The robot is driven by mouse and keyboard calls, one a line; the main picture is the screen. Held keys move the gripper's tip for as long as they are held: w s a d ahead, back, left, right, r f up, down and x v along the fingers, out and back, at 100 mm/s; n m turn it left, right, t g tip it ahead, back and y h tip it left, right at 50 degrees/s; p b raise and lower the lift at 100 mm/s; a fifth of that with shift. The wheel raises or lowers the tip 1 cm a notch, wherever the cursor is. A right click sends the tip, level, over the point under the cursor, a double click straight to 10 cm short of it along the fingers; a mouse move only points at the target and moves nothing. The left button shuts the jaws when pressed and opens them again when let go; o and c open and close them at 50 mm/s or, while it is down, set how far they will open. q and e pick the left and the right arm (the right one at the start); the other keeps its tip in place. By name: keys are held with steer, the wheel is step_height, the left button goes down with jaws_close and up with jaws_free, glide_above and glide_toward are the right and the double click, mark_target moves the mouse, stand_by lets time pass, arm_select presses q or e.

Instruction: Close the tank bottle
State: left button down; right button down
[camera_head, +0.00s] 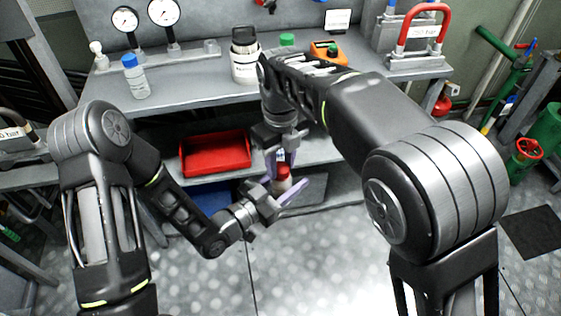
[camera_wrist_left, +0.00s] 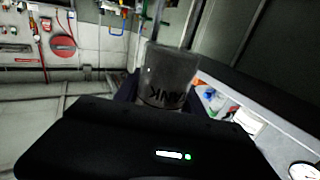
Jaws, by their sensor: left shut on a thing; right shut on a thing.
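The tank bottle (camera_wrist_left: 167,80) fills the middle of the left wrist view, a dark grey cylinder with upside-down "TANK" lettering. My left gripper (camera_head: 284,190) is shut on the bottle's body, in front of the bench. My right gripper (camera_head: 281,163) reaches down from above, its fingers shut around what looks like the red cap (camera_head: 283,171) at the bottle's top. In the head view the fingers hide most of the bottle and cap. I cannot tell whether the cap is seated on the neck.
The grey bench (camera_head: 190,92) stands behind, holding a blue-capped bottle (camera_head: 135,78), a black-capped white bottle (camera_head: 244,58) and an orange device (camera_head: 328,53). A red tray (camera_head: 214,153) lies on the lower shelf. Open floor (camera_head: 300,262) is in front.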

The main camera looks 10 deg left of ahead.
steer(key=m, duration=0.2)
steer(key=f+m, duration=0.1)
steer(key=shift+s+d+f+m, duration=0.15)
steer(key=shift+s+m, duration=0.1)
steer(key=shift+m, duration=0.55)
steer(key=shift+w+r+m, duration=0.15)
steer(key=shift+r+m, duration=0.25)
steer(key=shift+r, duration=0.2)
steer(key=c, duration=1)
jaws_free()
steer(key=shift+w, duration=0.1)
steer(key=shift+o, duration=0.2)
steer(key=shift+r, duration=0.1)
steer(key=shift+c, duration=0.5)
